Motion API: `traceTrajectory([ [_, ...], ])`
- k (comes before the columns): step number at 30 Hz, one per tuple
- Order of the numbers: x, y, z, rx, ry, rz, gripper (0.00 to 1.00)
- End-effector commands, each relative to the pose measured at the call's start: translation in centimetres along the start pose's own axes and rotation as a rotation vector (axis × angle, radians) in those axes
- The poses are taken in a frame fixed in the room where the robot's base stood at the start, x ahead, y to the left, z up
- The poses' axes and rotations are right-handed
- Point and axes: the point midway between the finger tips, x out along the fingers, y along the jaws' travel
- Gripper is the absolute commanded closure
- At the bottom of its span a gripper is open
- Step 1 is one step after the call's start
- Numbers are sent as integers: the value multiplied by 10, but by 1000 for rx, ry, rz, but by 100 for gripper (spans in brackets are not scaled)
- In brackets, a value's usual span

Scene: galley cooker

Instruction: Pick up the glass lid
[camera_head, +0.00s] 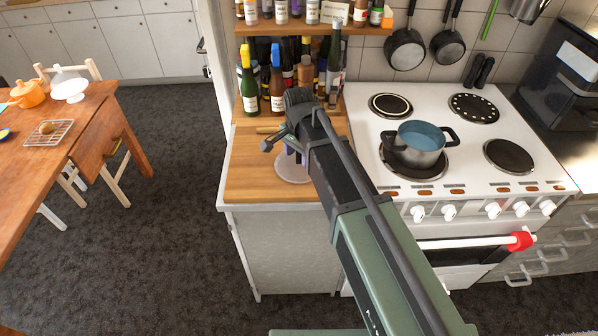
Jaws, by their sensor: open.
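A pale round disc, which looks like the glass lid (293,174), lies on the wooden worktop (245,180) left of the cooker. A small purple part shows above it, partly hidden by my gripper. My arm reaches in from the lower right, and my gripper (280,146) is above the lid's far side. The jaws are open, with one finger standing out to the left. I cannot tell whether the fingers touch the lid. The arm hides the lid's right edge.
Several bottles (277,85) crowd the back of the worktop behind my gripper, under a bottle shelf (300,28). A steel pot (417,158) with blue inside stands on the white cooker (470,190) at right. The worktop's front left is clear.

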Motion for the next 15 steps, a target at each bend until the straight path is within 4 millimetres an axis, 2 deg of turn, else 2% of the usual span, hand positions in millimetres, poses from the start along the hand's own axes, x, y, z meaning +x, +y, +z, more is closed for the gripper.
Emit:
traceTrajectory([
  [4, -2, 0, 0, 0, 0, 0, 43],
  [5, -3, 0, 0, 0, 0, 0, 46],
  [15, -3, 0, 0, 0, 0, 0, 97],
])
